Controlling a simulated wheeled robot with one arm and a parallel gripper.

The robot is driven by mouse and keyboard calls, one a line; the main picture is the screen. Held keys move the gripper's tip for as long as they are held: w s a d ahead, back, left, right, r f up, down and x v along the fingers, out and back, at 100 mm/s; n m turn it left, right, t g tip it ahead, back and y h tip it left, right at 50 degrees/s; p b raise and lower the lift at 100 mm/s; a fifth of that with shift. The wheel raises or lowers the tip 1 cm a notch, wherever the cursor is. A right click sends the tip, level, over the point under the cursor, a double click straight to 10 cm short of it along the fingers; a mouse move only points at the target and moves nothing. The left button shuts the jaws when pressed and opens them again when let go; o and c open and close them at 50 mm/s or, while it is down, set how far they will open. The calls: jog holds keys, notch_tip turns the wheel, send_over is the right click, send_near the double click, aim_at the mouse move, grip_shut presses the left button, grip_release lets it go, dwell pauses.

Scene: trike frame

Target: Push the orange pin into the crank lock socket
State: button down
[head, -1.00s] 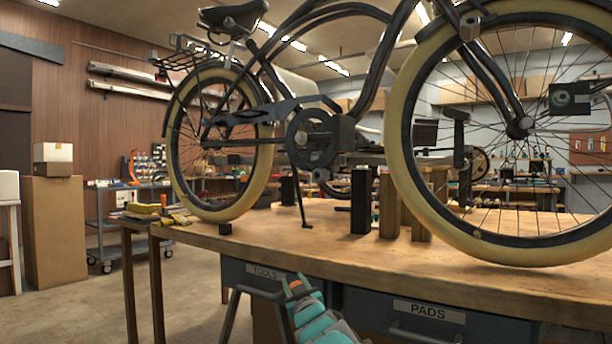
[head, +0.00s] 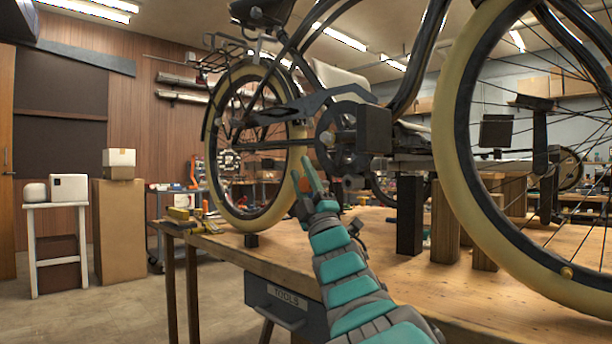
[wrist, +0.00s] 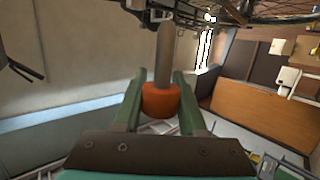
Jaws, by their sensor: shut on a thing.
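The orange pin, an orange knob (wrist: 161,98) with a grey shaft, is between the fingers of my gripper (wrist: 158,100) in the wrist view. My gripper is shut on the knob, and the shaft points away from the palm. In the head view my gripper (head: 309,188) is raised in front of the bike, below and left of the crank (head: 345,138). A bit of orange shows by the fingers there. The pin appears apart from the crank. I cannot make out the lock socket in either view.
The bike stands over a wooden workbench (head: 470,300). Its rear wheel (head: 222,178) is left of my gripper and its front wheel (head: 458,170) is right. Dark and wooden posts (head: 410,215) stand under the frame.

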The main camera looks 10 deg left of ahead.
jog(key=shift+d+f+b, duration=0.1)
jog(key=shift+f+b, duration=0.05)
jog(key=shift+b, duration=0.25)
jog(key=w+d+p, duration=0.1)
jog(key=w, duration=0.1)
jog(key=w+d+p, duration=0.1)
jog(key=w+d, duration=0.1)
jog(key=shift+w+d, duration=0.2)
dwell(0.6)
jog(key=shift+b, duration=0.75)
dwell(1.1)
jog(key=shift+w+d+p, duration=0.75)
jog(key=shift+w+d, duration=0.7)
jog(key=shift+w, duration=0.3)
dwell(0.5)
jog(key=shift+c, duration=1.9)
grip_release()
jog(key=shift+a, duration=0.1)
